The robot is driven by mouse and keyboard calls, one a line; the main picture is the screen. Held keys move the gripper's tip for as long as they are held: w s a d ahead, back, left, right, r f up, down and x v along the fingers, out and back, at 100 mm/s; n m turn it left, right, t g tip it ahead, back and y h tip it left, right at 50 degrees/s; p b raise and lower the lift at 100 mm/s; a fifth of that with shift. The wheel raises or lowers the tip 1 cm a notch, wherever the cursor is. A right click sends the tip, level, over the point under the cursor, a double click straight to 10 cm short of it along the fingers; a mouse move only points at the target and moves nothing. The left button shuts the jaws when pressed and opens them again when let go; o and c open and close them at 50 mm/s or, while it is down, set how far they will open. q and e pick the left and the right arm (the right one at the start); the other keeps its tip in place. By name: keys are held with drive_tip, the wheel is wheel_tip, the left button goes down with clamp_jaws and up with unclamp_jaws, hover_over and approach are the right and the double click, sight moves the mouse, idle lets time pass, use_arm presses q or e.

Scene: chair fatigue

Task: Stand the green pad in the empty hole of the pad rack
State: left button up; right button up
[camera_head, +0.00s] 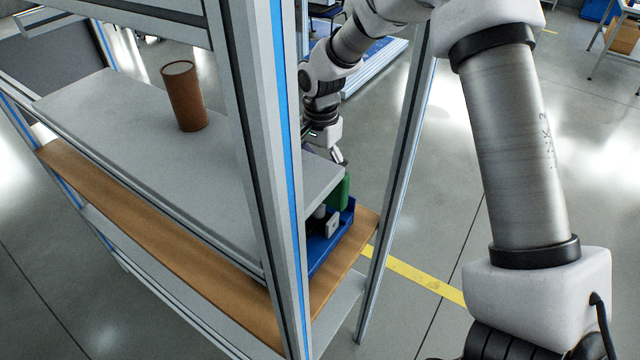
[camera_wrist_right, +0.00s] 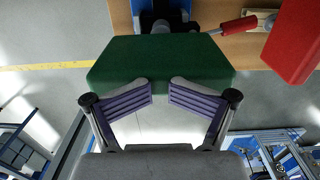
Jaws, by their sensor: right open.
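The green pad (camera_head: 346,188) stands upright at the far end of a blue holder (camera_head: 328,245) on the wooden shelf in the head view. The pad (camera_wrist_right: 160,62) fills the upper middle of the right wrist view. My right gripper (camera_head: 340,157) is just above the pad in the head view. In the wrist view my right gripper (camera_wrist_right: 161,84) is open, its two fingertips spread at the pad's near edge. I cannot tell whether they touch it, or whether the pad sits in a hole. My left gripper is not in view.
A brown cylinder (camera_head: 184,96) stands on the grey upper shelf (camera_head: 110,120). A red block (camera_wrist_right: 296,42) and a red-handled tool (camera_wrist_right: 238,24) lie near the pad. A metal post (camera_head: 270,170) stands close beside the holder.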

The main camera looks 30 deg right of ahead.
drive_tip(key=c, duration=1)
drive_tip(key=shift+r, duration=0.25)
clamp_jaws()
drive_tip(key=shift+r+p, duration=0.6)
drive_tip(key=shift+p, duration=0.15)
drive_tip(key=shift+s+r+p, duration=0.3)
drive_tip(key=shift+r+p, duration=0.15)
drive_tip(key=shift+r, duration=0.2)
drive_tip(key=shift+w+d+r+p, duration=0.1)
drive_tip(key=shift+w+r+p, duration=0.3)
drive_tip(key=shift+p, duration=0.3)
drive_tip(key=shift+w+r, duration=0.1)
drive_tip(key=shift+r, duration=0.05)
drive_tip(key=shift+s+r, duration=0.2)
